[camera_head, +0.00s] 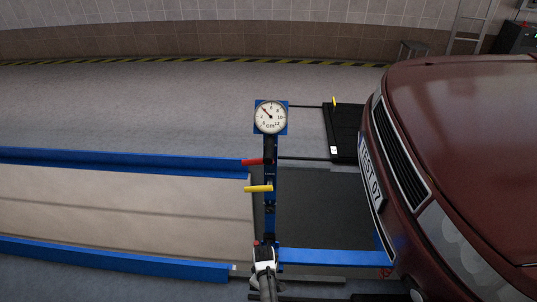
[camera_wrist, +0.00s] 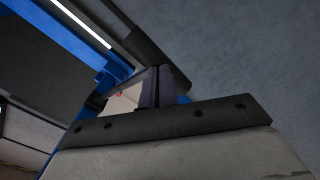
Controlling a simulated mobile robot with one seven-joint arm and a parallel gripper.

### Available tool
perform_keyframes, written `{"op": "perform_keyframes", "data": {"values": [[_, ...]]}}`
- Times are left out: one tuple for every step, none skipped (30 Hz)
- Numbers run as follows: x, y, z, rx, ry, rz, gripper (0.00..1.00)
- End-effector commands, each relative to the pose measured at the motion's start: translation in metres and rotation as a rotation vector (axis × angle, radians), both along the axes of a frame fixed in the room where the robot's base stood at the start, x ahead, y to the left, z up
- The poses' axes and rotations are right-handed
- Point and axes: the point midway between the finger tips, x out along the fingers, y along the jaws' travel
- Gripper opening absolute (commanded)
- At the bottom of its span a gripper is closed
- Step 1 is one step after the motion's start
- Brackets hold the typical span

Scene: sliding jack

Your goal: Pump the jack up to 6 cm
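The jack's blue post (camera_head: 270,172) stands between the blue rails. The round gauge (camera_head: 270,117) sits on top, its needle pointing to the upper left; the exact reading is too small to tell. A red handle (camera_head: 252,161) and a yellow handle (camera_head: 258,188) stick out to the left of the post. My gripper (camera_head: 264,246) is at the near, lower end of the post, close to the blue beam (camera_head: 325,256). In the wrist view its dark fingers (camera_wrist: 157,87) are close beside a pale part with a red spot; I cannot tell whether they grip anything.
The dark red car (camera_head: 460,150) fills the right side, close to the jack's beam. Blue rails (camera_head: 120,158) edge the long pale platform (camera_head: 110,205) on the left. A black ramp plate (camera_head: 345,130) lies behind the post. The floor at the back left is free.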

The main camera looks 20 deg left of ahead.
Motion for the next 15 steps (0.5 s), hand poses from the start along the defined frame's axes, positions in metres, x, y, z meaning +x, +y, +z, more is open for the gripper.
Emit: {"op": "perform_keyframes", "data": {"values": [[-0.0019, -0.0007, -0.0068, 0.001, -0.001, -0.001, 0.0], [-0.0028, -0.001, -0.0085, 0.001, -0.001, -0.001, 0.0], [-0.0038, -0.0013, -0.0102, 0.001, -0.001, -0.001, 0.0], [-0.0045, -0.0014, -0.011, 0.001, -0.001, -0.001, 0.0], [-0.0048, -0.0016, -0.0115, 0.001, -0.001, -0.001, 0.0], [-0.0051, -0.0016, -0.0118, 0.001, -0.001, -0.001, 0.0], [-0.0053, -0.0017, -0.0117, 0.001, -0.001, -0.001, 0.0], [-0.0053, -0.0017, -0.0116, 0.001, -0.001, -0.001, 0.0], [-0.0053, -0.0017, -0.0114, 0.001, -0.001, -0.001, 0.0], [-0.0053, -0.0017, -0.0114, 0.001, -0.001, 0.0, 0.0], [-0.0053, -0.0017, -0.0114, 0.001, -0.001, 0.0, 0.0], [-0.0053, -0.0017, -0.0114, 0.001, -0.001, 0.0, 0.0], [-0.0054, -0.0018, -0.0114, 0.001, -0.001, 0.0, 0.0], [-0.0055, -0.0017, -0.0116, 0.001, -0.001, 0.0, 0.0], [-0.0057, -0.0018, -0.0125, 0.001, -0.001, -0.001, 0.0]]}}
